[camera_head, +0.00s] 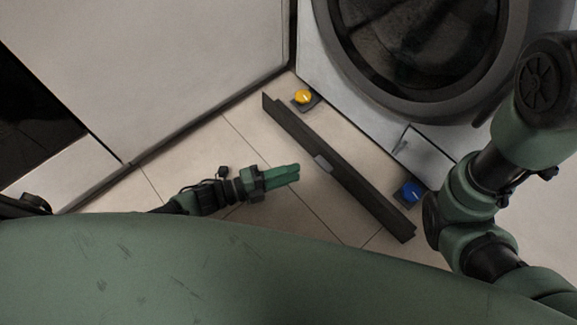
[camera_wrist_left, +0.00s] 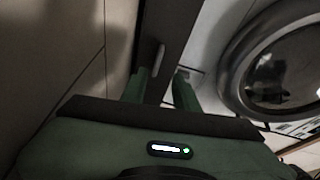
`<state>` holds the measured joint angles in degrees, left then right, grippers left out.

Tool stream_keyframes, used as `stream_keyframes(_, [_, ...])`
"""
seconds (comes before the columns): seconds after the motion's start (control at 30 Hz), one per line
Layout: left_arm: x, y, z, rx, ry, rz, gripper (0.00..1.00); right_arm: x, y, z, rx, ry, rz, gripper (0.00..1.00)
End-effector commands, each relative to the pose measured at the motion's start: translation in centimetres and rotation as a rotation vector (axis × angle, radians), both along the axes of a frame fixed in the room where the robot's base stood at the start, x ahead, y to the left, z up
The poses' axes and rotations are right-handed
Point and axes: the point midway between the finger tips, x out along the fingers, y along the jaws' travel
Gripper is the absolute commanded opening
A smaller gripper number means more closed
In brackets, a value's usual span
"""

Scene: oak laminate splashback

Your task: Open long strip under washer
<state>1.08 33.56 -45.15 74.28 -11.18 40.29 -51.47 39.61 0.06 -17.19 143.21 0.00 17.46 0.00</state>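The long dark strip (camera_head: 352,184) runs diagonally along the foot of the washer (camera_head: 318,48), a little apart from its front and roughly parallel to it. A small grey handle (camera_head: 322,163) sits near its middle. My left gripper (camera_head: 298,172) is just left of the handle, over the floor. In the left wrist view its fingers (camera_wrist_left: 162,88) are spread and empty, with the strip (camera_wrist_left: 172,30) and handle (camera_wrist_left: 160,56) beyond the gap between them. I cannot tell whether a finger touches the strip. My right arm is at the right; its gripper is out of view.
A yellow knob (camera_head: 302,97) and a blue knob (camera_head: 411,191) sit between the strip and the washer, near the strip's ends. A small flap (camera_head: 424,157) is on the washer's lower front. A pale cabinet (camera_head: 170,60) stands at the left. Tiled floor (camera_head: 225,150) lies clear between.

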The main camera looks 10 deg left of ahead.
Motion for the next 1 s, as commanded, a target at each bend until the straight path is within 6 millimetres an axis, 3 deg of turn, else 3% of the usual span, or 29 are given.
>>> stream_keyframes(0.23, [0.7,-1.2,-0.6,0.054,-0.074,-0.045,0.3,-0.2,0.0,-1.0,0.001,-0.005,0.0,0.36])
stream_keyframes(0.7, [4.0,-6.6,-1.0,0.052,-0.071,-0.043,0.3,-0.2,0.0,-4.5,0.0,-0.005,-0.001,0.36])
stream_keyframes(1.0, [4.2,-7.0,-0.8,0.052,-0.067,-0.041,0.3,-0.2,0.0,-4.6,0.0,-0.006,0.0,0.36])
